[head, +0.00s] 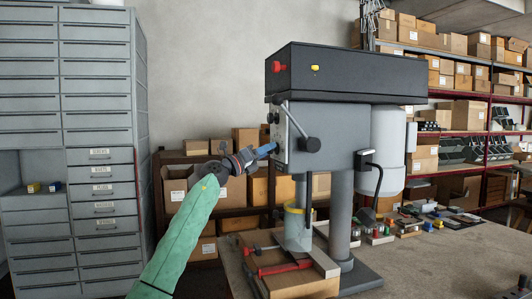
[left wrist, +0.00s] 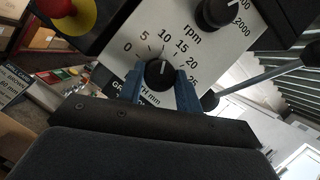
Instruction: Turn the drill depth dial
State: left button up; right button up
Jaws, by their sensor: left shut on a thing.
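The drill press (head: 345,78) stands on the bench, with a pale control panel (head: 281,135) on its left side. In the left wrist view the black depth dial (left wrist: 159,75) has a white pointer line that points up, roughly toward the 10 on a scale marked 0 to 25. My left gripper (head: 271,148) reaches the panel from the left. Its blue fingers (left wrist: 160,83) are shut on the depth dial, one on each side. The fingers hide the dial in the head view. My right gripper is not in view.
A black rpm knob (left wrist: 216,13) sits above the dial, and a red button on yellow (left wrist: 62,8) is at upper left. A lever with a black knob (head: 312,144) sticks out beside the panel.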

pick_arm(q)
jog(key=shift+f, duration=0.2)
jog(key=o, duration=0.9)
jog(key=shift+r, duration=0.1)
jog(key=shift+o, duration=0.2)
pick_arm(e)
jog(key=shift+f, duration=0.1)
pick_arm(q)
jog(key=b+v, duration=0.1)
jog(key=v, duration=0.6)
jog(key=shift+a+f+b, duration=0.2)
jog(key=shift+a+b, duration=0.15)
jog(key=shift+b, duration=0.05)
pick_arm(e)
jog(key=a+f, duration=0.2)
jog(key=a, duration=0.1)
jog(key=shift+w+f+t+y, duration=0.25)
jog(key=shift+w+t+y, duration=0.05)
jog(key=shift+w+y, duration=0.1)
pick_arm(q)
jog(key=shift+r, duration=0.1)
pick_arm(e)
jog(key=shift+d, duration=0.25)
